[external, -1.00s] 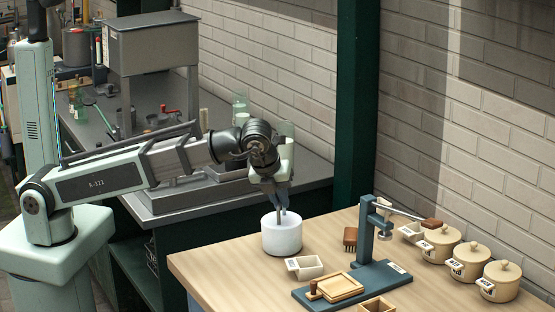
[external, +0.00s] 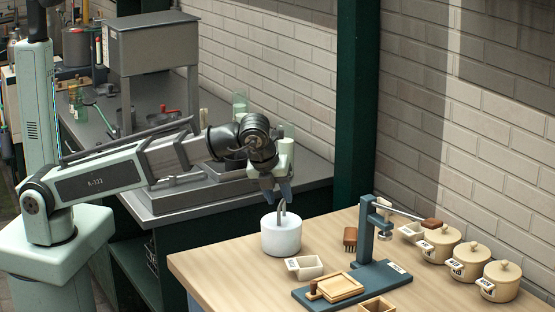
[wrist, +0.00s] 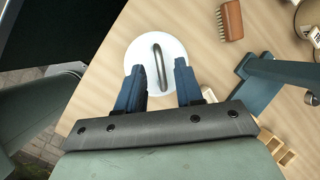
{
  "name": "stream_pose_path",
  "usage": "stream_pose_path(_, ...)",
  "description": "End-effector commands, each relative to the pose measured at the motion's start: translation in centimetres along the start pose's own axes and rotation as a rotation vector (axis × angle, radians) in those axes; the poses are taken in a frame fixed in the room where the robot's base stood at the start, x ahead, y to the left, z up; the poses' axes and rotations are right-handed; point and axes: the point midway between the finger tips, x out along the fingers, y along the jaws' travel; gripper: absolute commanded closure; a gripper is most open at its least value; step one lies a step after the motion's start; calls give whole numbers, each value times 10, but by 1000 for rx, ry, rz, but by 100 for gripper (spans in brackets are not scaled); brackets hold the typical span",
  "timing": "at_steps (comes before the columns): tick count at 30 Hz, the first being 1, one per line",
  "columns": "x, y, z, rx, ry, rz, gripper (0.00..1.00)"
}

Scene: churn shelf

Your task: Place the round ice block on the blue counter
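A white round block (external: 281,236) with a grey metal handle on top stands upright on the pale wooden table near its left back edge. I take it to be the round ice block. The wrist view shows the same block (wrist: 158,62) and its handle beyond my fingers. My gripper (external: 277,191) is open and empty, just above the handle. In the wrist view the fingers of my gripper (wrist: 160,78) are apart, with the handle between and beyond them. No counter looks clearly blue; the grey-topped counter (external: 185,205) behind has a dark green-teal base.
A small white labelled box (external: 304,267) sits close to the block. A blue-grey press stand (external: 367,235) with a wooden tray (external: 335,289), a brush (external: 350,239) and several beige lidded pots (external: 469,262) are to the right. The wooden table's front left is bare.

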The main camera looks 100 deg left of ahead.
Motion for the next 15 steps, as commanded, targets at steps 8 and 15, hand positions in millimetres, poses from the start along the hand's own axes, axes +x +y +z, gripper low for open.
stream_pose_path(8, -45, -1, 0, 0, -1, -2, 64)
stream_pose_path(15, -80, -1, 1, -1, -1, -2, 64)
